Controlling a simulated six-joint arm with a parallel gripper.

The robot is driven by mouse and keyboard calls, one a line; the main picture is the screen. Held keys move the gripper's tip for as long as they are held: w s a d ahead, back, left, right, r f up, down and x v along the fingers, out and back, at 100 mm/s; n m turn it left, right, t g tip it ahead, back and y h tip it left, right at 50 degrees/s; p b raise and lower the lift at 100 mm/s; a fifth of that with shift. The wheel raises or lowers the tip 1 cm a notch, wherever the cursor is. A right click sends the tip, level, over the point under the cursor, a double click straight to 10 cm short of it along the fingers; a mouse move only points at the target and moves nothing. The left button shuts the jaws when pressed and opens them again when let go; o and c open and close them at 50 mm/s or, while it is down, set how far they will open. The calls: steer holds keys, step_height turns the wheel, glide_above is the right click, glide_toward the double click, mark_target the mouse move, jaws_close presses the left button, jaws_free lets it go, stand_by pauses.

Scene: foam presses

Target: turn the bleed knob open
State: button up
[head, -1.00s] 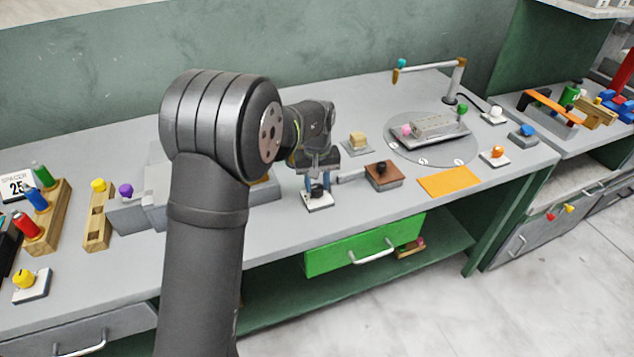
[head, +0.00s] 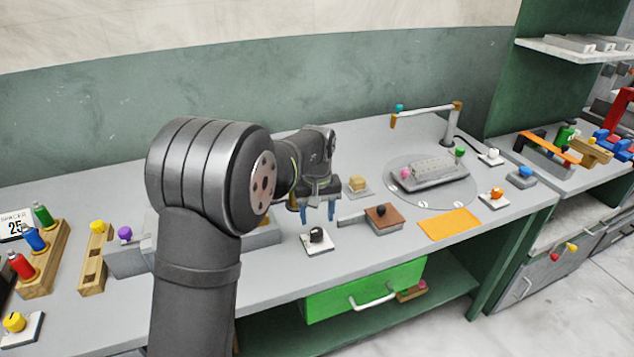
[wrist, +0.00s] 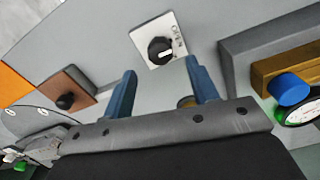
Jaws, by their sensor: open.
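A black knob (head: 316,236) with a white pointer bar sits on a square white plate (head: 325,247) near the bench's front edge. My gripper (head: 317,218) is open and empty, blue fingers apart, just above and behind the knob in the head view. In the wrist view the fingertips (wrist: 160,75) stand apart on either side below the knob, not visibly touching it.
A brown block (head: 386,220) with a dark knob stands right of the plate, near an orange mat (head: 449,224). A yellow knob (head: 14,322) and an orange knob (head: 496,193) sit on other white plates. The green drawer (head: 340,297) sticks out below.

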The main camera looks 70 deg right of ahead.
mark_target(317, 230)
step_height(317, 230, up, 13)
steer(key=shift+f, duration=0.15)
stand_by(0.6)
step_height(317, 230, down, 18)
steer(key=shift+r, duration=0.25)
stand_by(0.3)
